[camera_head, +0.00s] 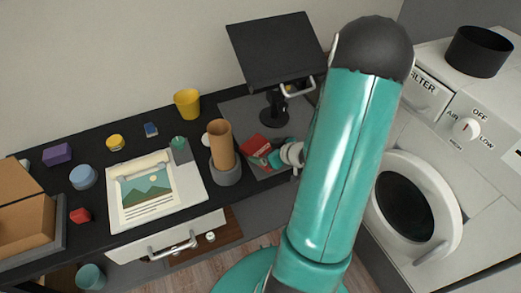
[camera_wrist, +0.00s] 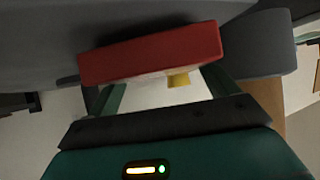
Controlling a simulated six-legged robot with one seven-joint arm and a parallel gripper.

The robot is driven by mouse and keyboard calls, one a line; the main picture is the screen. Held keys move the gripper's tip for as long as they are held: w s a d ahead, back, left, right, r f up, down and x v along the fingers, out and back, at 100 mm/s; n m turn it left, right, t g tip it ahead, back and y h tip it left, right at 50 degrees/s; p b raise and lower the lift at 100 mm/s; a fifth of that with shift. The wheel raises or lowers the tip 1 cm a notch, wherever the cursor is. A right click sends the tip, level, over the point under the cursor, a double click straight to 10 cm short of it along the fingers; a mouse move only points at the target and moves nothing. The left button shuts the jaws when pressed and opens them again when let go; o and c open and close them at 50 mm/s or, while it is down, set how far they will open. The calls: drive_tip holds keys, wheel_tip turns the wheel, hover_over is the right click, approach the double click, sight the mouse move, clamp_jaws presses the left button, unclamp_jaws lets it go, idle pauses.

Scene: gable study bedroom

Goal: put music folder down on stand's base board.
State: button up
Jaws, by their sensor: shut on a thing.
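The red music folder (camera_head: 252,145) is in my gripper (camera_head: 270,158), low over the grey base board (camera_head: 238,107) at the right end of the black desk. In the wrist view the red folder (camera_wrist: 150,52) spans the space in front of my fingers, close to a grey surface. Whether its underside touches the board cannot be told. The stand (camera_head: 277,50) has a tilted black panel on a short post with a round foot, behind the folder. My arm hides the right part of the board.
A brown cylinder in a grey holder (camera_head: 226,173) stands just left of the folder. A yellow cup (camera_head: 187,103), a picture sheet (camera_head: 145,190) and small blocks lie further left. A white washing machine (camera_head: 450,150) is at the right.

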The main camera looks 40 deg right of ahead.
drive_tip(key=shift+w+a+f, duration=0.15)
drive_tip(key=shift+w+f, duration=0.15)
drive_tip(key=shift+f, duration=0.05)
drive_tip(key=shift+s, duration=0.2)
drive_tip(key=shift+w, duration=0.15)
drive_tip(key=shift+f, duration=0.1)
drive_tip(key=o, duration=0.9)
drive_tip(key=shift+f, duration=0.1)
drive_tip(key=shift+s+r, duration=0.25)
drive_tip(key=shift+r, duration=0.1)
drive_tip(key=v, duration=1.1)
drive_tip(key=shift+s+r, duration=0.15)
drive_tip(key=shift+s, duration=0.1)
